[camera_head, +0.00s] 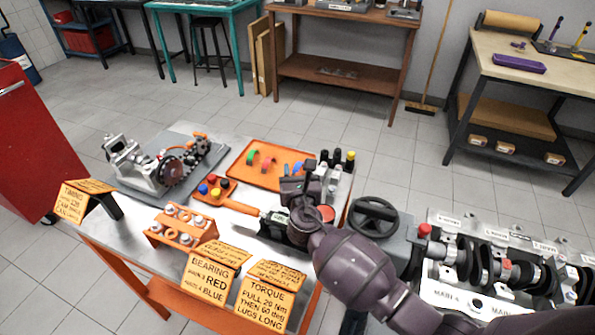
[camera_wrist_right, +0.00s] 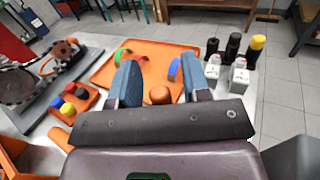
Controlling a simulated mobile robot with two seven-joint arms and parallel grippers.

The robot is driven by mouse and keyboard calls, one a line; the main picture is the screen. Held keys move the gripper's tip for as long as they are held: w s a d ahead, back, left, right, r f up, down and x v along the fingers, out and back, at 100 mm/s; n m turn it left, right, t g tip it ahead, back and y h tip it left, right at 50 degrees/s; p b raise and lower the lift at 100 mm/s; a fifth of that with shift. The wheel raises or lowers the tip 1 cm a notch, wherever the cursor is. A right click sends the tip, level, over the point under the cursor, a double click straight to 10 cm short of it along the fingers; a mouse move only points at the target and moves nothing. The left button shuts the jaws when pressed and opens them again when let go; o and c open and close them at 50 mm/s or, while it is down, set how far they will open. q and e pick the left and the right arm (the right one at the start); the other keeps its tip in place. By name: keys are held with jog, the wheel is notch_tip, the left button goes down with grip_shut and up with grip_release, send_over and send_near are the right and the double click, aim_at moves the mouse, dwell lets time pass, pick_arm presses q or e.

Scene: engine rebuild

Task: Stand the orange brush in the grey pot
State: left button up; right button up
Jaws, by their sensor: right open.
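My right gripper (camera_head: 298,169) is over the right part of the silver worktable. In the right wrist view its two blue-grey fingers (camera_wrist_right: 158,70) stand apart with nothing gripped. A rounded orange-brown thing (camera_wrist_right: 158,94) shows in the gap between them, below or beyond the fingers; I cannot tell whether it is part of the brush. A long orange handle-like piece (camera_head: 240,206) lies on the table left of my gripper, beside the small block with coloured knobs; I cannot tell whether it is the brush. I cannot make out a grey pot. My left gripper is not in view.
An orange tray (camera_head: 240,178) holds coloured curved pieces. Black and yellow-topped bottles (camera_head: 350,159) and white boxes (camera_wrist_right: 238,77) stand right of it. An engine assembly (camera_head: 150,165) is at the left. Orange signs (camera_head: 208,280) line the front edge. A handwheel (camera_head: 373,216) is at the right.

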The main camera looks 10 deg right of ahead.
jog(key=shift+r, duration=0.2)
jog(key=s+a, duration=0.1)
jog(key=s, duration=0.6)
jog(key=shift+s, duration=0.25)
